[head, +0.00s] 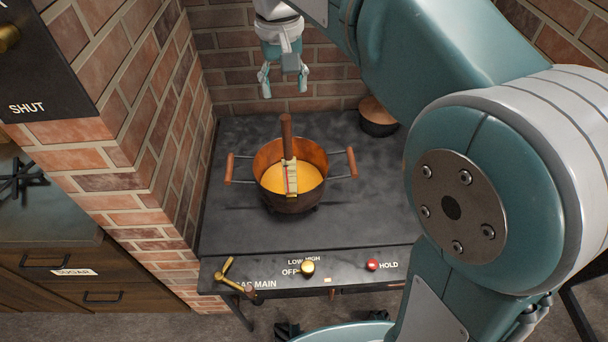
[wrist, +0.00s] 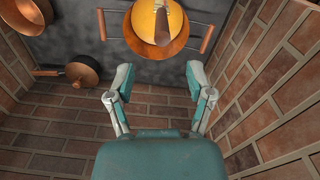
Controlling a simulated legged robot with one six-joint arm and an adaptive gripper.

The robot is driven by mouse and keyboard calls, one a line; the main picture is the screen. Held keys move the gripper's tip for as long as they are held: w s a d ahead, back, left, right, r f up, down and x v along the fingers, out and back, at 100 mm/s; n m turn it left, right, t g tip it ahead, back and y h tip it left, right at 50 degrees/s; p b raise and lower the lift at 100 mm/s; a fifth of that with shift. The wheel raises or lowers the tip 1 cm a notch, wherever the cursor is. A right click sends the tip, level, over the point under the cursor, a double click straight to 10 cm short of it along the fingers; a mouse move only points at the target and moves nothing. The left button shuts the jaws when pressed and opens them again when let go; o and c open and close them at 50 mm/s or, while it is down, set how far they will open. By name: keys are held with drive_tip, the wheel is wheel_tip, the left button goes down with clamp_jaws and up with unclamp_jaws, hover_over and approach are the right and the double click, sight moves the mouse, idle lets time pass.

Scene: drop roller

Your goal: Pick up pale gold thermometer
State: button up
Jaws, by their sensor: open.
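The pale gold thermometer (head: 291,178) has a red line down its face.
The pot has two wooden side handles and stands on a dark stove top (head: 235,225). A small copper-and-black pan (head: 378,118) sits at the back right. Brick walls close off the back and left. A red HOLD button (head: 372,265) and brass knob (head: 307,268) are in front.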

hover_over(285, 157)
drive_tip(key=a, duration=0.1)
wheel_tip(285, 157, down, 5)
drive_tip(key=d+f, duration=0.1)
drive_tip(key=f, duration=0.2)
drive_tip(key=d+f, duration=0.1)
drive_tip(key=f, duration=0.1)
drive_tip(key=shift+w+d, duration=0.1)
drive_tip(key=shift+d, duration=0.2)
drive_tip(key=shift+a+f, duration=0.25)
drive_tip(key=shift+f, duration=0.05)
drive_tip(key=shift+a+f, duration=0.15)
drive_tip(key=shift+a, duration=0.45)
drive_tip(key=shift+d, duration=0.4)
clamp_jaws()
drive_tip(key=shift+d, duration=0.2)
